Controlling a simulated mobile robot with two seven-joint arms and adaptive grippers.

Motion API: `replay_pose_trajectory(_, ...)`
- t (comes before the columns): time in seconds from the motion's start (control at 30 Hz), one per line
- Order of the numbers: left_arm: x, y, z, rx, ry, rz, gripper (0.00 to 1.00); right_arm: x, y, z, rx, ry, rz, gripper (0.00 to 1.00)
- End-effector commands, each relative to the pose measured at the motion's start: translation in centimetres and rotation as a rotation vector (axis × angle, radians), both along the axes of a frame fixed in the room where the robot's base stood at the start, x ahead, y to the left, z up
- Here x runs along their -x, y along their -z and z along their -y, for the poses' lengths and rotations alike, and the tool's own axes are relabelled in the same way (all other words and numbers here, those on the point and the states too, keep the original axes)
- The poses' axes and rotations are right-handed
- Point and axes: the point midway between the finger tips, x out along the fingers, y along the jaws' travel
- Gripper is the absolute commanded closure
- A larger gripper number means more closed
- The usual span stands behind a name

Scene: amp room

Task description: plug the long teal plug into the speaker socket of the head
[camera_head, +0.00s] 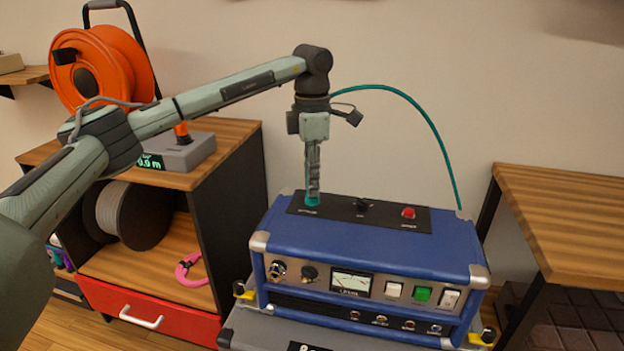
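The amp head (370,240) is a blue box with metal corners and a front panel of knobs, a meter and switches. On its top is a black panel (385,214) with labelled spots too small to read. My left gripper (313,187) points straight down over the left end of that panel, its fingers close together around the long teal plug (312,201). Only a bit of teal shows below the fingertips, at the panel surface. The gripper hides the socket there, so I cannot tell how deep the plug sits. My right gripper is out of view.
A teal cable (418,112) arcs from the gripper down behind the amp head. A black knob (362,204) and a red button (408,212) stand on the top panel. A wooden shelf with an orange reel (128,68) is left, a wooden table (570,215) right.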

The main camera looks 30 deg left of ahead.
Motion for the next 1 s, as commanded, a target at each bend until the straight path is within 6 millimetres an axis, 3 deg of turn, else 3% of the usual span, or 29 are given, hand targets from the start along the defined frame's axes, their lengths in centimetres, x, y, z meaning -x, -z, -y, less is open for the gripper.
replay_pose_trajectory(0.17, 0.0, 0.0, 0.0, 0.000, 0.000, 0.000, 0.58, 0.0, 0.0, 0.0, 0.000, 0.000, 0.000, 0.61)
replay_pose_trajectory(0.53, 0.0, -0.6, 0.0, 0.000, 0.000, 0.001, 0.58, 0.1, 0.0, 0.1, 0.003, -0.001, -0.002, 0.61)
replay_pose_trajectory(1.0, -0.1, -9.6, 0.1, 0.000, 0.001, 0.003, 0.58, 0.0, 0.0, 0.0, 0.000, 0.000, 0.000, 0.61)
